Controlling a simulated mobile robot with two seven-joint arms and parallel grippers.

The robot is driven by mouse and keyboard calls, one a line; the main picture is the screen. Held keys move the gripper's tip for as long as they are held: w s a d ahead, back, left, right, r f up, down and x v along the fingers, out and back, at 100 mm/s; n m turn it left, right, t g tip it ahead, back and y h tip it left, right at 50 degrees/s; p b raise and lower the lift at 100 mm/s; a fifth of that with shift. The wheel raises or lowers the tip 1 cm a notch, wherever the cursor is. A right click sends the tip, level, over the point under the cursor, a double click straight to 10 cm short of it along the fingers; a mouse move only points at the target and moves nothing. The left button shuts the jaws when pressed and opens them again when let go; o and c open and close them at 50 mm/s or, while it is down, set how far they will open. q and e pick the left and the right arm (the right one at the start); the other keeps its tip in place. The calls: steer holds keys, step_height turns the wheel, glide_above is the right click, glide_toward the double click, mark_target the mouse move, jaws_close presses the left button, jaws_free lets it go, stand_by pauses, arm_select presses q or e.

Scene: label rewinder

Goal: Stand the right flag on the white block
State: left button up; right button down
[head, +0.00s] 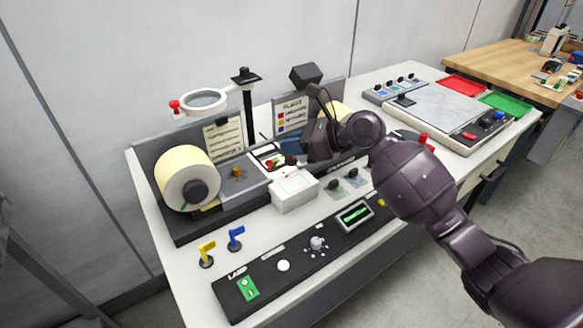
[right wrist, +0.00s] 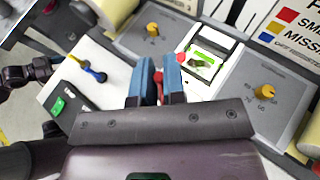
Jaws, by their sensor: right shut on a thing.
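My right gripper (head: 290,160) reaches over the machine from the right. In the right wrist view its two blue fingertips (right wrist: 170,80) are shut on a small red flag (right wrist: 158,87), mostly hidden between them. The white block (head: 294,190) stands on the table in front of the machine, just below the gripper; nothing is seen standing on it. A yellow flag (head: 206,253) and a blue flag (head: 236,238) stand upright on dark round bases at the front left. The flag sign (head: 292,113) with coloured squares stands at the back.
A large label roll (head: 187,179) is on the left and a magnifier (head: 204,101) on a post stands behind. The black control panel (head: 290,262) lies along the front edge. A lit window (right wrist: 203,60) lies beside the fingers. A scale-like plate (head: 440,103) is at right.

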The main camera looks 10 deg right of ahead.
mark_target(292, 163)
steer(key=shift+f, duration=0.45)
step_height(292, 163, down, 5)
steer(key=shift+f+b, duration=0.2)
steer(key=shift+b, duration=0.45)
arm_select(q)
steer(key=shift+s+a+f, duration=0.1)
steer(key=shift+s+f, duration=0.25)
steer(key=shift+f, duration=0.5)
steer(key=shift+w+r, duration=0.1)
arm_select(e)
steer(key=c, duration=1.2)
jaws_free()
arm_select(q)
steer(key=shift+w, duration=0.1)
